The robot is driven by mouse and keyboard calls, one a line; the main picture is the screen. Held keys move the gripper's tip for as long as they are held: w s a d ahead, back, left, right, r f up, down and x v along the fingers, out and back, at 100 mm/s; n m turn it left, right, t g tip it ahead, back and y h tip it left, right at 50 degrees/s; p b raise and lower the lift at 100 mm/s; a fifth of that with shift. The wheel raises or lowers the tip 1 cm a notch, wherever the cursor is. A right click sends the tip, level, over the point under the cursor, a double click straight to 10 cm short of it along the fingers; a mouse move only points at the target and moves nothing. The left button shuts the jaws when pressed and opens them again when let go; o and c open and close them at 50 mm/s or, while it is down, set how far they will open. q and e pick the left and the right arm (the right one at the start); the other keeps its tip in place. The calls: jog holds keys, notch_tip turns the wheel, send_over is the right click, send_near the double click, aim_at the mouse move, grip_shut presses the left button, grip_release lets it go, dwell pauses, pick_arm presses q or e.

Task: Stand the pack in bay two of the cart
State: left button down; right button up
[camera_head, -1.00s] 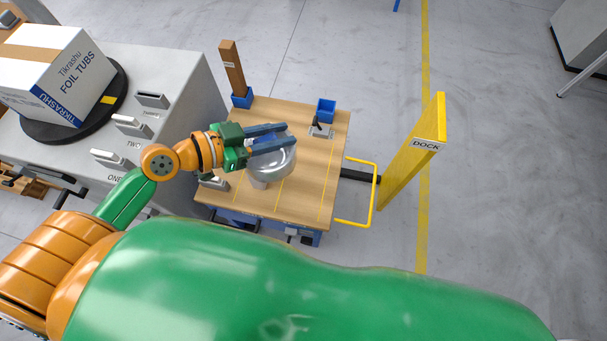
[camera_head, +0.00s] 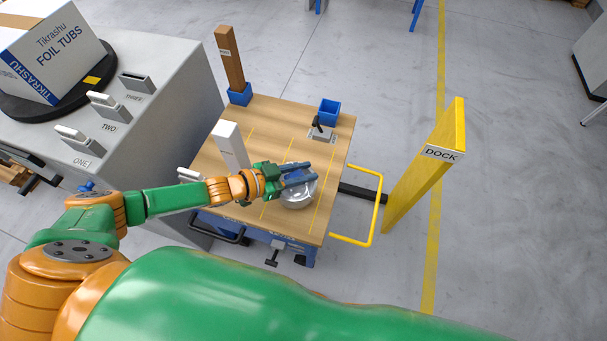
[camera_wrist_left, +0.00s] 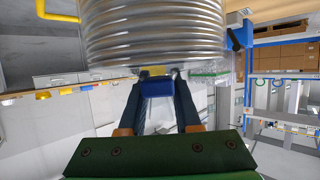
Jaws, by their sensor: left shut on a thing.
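The pack (camera_head: 298,196) is a shiny silver ribbed cylinder. My left gripper (camera_head: 302,174) is shut on it from the left. In the left wrist view the pack (camera_wrist_left: 155,35) fills the top, with a blue piece (camera_wrist_left: 157,88) between the fingers (camera_wrist_left: 158,105). The cart (camera_head: 205,160) has a wooden top with yellow lines across it. The pack is over the right part of the top, between two yellow lines; I cannot tell whether it touches the wood. Bay numbers are not readable. My right gripper is out of view.
A white block (camera_head: 229,140) stands on the cart left of the pack. A yellow DOCK panel (camera_head: 430,165) is at right. A grey counter (camera_head: 165,110) holds a foil tubs box (camera_head: 55,60).

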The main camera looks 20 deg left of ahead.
pick_arm(q)
jog(key=shift+f, duration=0.15)
jog(key=shift+f, duration=0.15)
jog(key=c, duration=0.6)
grip_release()
jog(key=shift+r, duration=0.2)
jog(key=shift+s+a+r, duration=0.1)
jog(key=shift+s+a, duration=0.05)
jog(key=shift+s, duration=0.05)
jog(key=p+v, duration=0.1)
jog(key=v, duration=1)
jog(key=shift+a+p, duration=0.15)
jog(key=shift+p, duration=0.2)
